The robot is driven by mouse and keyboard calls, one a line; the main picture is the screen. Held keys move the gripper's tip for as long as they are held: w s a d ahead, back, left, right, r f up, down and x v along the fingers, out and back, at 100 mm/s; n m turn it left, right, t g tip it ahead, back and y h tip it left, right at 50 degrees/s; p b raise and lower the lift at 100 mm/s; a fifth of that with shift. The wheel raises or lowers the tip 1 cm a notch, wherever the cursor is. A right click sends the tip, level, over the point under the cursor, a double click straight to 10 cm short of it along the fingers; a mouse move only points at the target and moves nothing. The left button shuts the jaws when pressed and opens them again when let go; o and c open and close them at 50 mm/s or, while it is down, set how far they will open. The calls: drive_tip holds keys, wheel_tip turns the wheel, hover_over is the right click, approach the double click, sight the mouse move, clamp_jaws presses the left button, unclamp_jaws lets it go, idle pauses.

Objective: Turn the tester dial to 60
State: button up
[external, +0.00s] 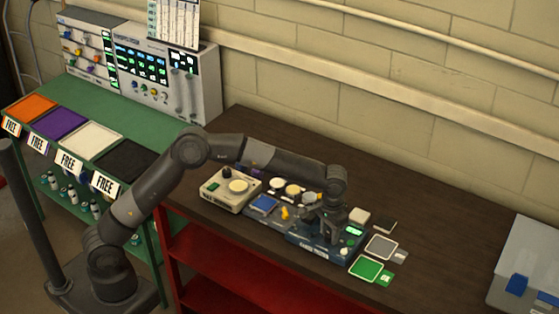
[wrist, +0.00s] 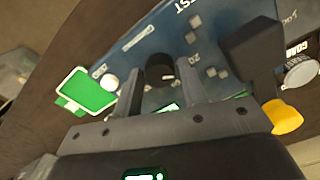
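The tester is a blue box (external: 318,249) with a small lit green display, on the dark wooden bench. Its face fills the upper middle of the wrist view (wrist: 150,45), with "ST" lettering at the top edge. A dark round dial (wrist: 160,71) stands on that face. My gripper (wrist: 160,72) is over the box, its two fingers open on either side of the dial, apparently with a small gap at each side. In the external view my gripper (external: 322,222) hides the dial. I cannot read the dial's setting.
A white knob (wrist: 109,83) and a green pad (wrist: 88,92) sit beside the left finger. A yellow piece (wrist: 283,117) lies at right. A beige instrument (external: 230,190) and a blue-topped tray piece (external: 263,205) stand left of the tester.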

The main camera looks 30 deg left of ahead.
drive_tip(key=c, duration=0.6)
drive_tip(key=shift+c, duration=0.2)
drive_tip(key=m, duration=0.5)
drive_tip(key=shift+m, duration=0.3)
drive_tip(key=m, duration=0.5)
drive_tip(key=shift+m, duration=0.7)
drive_tip(key=o, duration=1)
drive_tip(key=shift+r, duration=0.1)
